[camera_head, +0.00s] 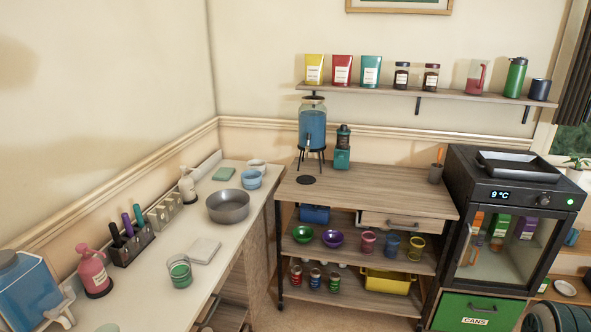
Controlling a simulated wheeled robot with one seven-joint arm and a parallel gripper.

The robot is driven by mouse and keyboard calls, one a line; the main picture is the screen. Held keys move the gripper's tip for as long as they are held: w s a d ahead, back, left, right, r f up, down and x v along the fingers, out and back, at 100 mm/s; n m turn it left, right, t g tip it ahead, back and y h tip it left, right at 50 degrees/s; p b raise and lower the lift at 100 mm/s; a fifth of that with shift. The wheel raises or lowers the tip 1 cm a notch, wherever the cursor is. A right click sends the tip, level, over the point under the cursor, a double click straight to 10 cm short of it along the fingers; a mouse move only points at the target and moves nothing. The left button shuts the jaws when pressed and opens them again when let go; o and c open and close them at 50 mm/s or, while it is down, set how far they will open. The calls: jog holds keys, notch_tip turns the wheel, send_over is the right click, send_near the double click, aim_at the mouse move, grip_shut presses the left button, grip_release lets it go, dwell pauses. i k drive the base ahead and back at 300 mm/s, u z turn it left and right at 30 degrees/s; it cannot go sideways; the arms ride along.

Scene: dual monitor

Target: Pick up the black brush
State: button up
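A small dark holder (131,248) stands on the white counter at the left. Several upright handles stick up from it: a black one (115,235), a purple one (127,224) and a teal one (138,214). The black one is nearest and appears to be the black brush. Its lower end is hidden inside the holder. My gripper is not in view.
A pink pump bottle (93,273) stands close to the holder, with a blue container (27,292) beyond it. A green cup (180,271), a folded cloth (203,250) and a metal bowl (228,206) share the counter (150,295). Its front middle is bare.

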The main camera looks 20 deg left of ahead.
aim_at(113, 228)
jog(key=u, duration=0.4)
jog(key=i, duration=1.55)
jog(key=u, duration=1.6)
jog(key=i, duration=0.9)
jog(key=u, duration=1.1)
jog(key=i, duration=0.35)
jog(key=u, duration=0.25)
